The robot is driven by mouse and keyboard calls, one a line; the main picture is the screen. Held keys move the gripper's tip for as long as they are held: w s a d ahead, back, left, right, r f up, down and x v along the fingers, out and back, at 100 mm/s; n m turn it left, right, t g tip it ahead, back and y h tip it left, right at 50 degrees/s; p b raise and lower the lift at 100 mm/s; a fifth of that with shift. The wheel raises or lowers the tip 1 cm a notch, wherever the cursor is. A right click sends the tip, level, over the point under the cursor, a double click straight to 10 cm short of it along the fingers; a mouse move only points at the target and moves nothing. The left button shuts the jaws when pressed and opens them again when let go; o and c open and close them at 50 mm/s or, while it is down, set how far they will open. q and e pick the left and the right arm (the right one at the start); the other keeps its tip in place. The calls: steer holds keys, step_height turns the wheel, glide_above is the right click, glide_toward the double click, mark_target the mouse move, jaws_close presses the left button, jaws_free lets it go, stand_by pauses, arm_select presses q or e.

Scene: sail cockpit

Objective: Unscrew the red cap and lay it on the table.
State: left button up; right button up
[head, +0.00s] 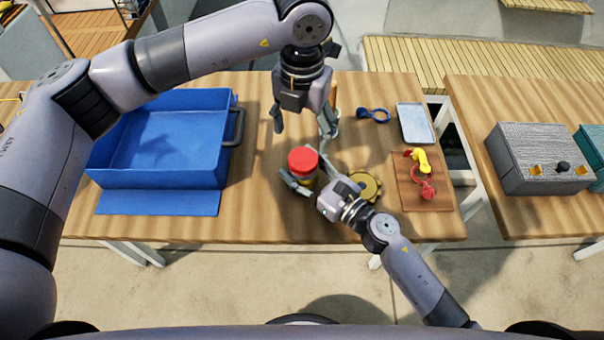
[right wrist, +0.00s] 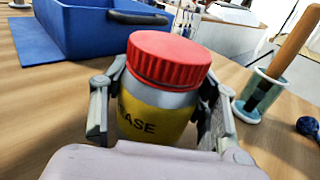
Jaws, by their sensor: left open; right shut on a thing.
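The red cap (head: 302,160) sits on top of a jar, which stands upright on the wooden table (head: 262,220). In the right wrist view the red cap (right wrist: 169,61) is ribbed, and the grey jar (right wrist: 155,120) has a yellow label ending in "EASE". My right gripper (head: 306,186) is shut around the jar's body, one finger on each side, below the cap. It also shows in the right wrist view (right wrist: 160,115). My left gripper (head: 302,128) is open and empty, pointing down above and behind the cap. The jar's lower part is hidden by my right gripper.
A blue bin (head: 140,180) stands at the left. A cup with a wooden handle (right wrist: 258,97) stands behind the jar. A yellow-rimmed round thing (head: 368,185) is beside my right wrist. A board (head: 440,195) with yellow and red shackles and a tray (head: 415,122) lie right. The front table is clear.

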mark_target(303, 158)
arm_select(q)
steer(key=m, duration=0.4)
steer(key=shift+m, duration=0.4)
steer(key=m, duration=1.8)
steer(key=shift+w+m, duration=0.1)
steer(key=shift+m, duration=0.2)
steer(key=m, duration=0.6)
steer(key=shift+d, duration=0.1)
steer(key=m, duration=1)
steer(key=shift+m, duration=0.4)
steer(key=shift+f, duration=4)
steer(key=shift+c, duration=0.6)
